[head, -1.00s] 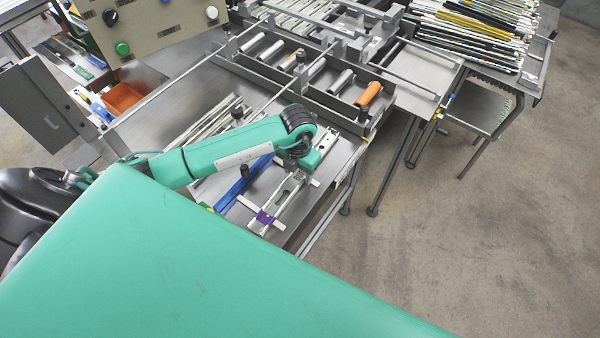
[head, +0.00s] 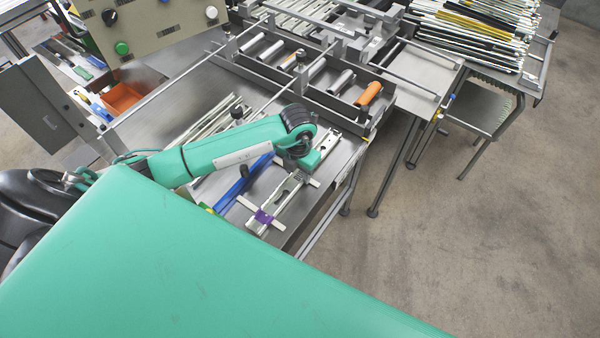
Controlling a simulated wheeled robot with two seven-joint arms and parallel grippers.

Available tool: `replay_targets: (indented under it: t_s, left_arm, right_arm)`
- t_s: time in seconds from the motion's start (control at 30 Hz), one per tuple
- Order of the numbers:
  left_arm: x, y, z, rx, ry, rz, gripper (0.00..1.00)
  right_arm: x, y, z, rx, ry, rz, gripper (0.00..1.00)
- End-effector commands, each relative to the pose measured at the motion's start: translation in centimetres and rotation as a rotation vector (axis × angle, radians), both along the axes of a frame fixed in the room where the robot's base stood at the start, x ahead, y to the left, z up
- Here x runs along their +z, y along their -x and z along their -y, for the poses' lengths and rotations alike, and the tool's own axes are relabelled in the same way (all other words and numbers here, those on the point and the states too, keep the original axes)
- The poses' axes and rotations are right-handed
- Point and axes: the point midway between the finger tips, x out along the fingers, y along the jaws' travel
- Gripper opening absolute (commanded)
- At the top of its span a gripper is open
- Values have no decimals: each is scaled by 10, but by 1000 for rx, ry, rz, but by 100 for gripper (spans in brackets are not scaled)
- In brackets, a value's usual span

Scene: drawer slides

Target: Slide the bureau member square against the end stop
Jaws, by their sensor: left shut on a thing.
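The bureau member, a silver metal slide rail (head: 290,187), lies lengthwise in a narrow fixture on the steel bench. A purple piece (head: 263,216) sits across its near end; I cannot tell whether this is the end stop. My left gripper (head: 298,174) points down onto the rail at the far half of the fixture and is shut on it. The wrist partly hides the fingertips and the grip. Whether the member touches the end stop or sits square to it is too small to tell. My right gripper is not in view.
A blue bar (head: 243,182) and loose silver rails (head: 210,120) lie left of the fixture. A control panel (head: 145,30) stands at the upper left. The bench edge is just right of the fixture.

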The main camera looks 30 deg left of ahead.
Motion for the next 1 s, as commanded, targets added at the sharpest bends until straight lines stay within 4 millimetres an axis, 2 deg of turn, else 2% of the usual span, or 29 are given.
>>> replay_targets:
  t_s: [0.77,0.8,0.97,1.0]
  left_arm:
    - [-2,23,-3,-1,-2,-6,20]
    - [-2,24,-3,-1,-2,-6,45]
    - [-2,23,-3,0,-1,-4,45]
    - [-2,23,-3,0,-1,-4,51]
  right_arm:
    - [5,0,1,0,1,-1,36]
    - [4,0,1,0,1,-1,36]
    - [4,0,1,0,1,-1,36]
    - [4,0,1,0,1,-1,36]
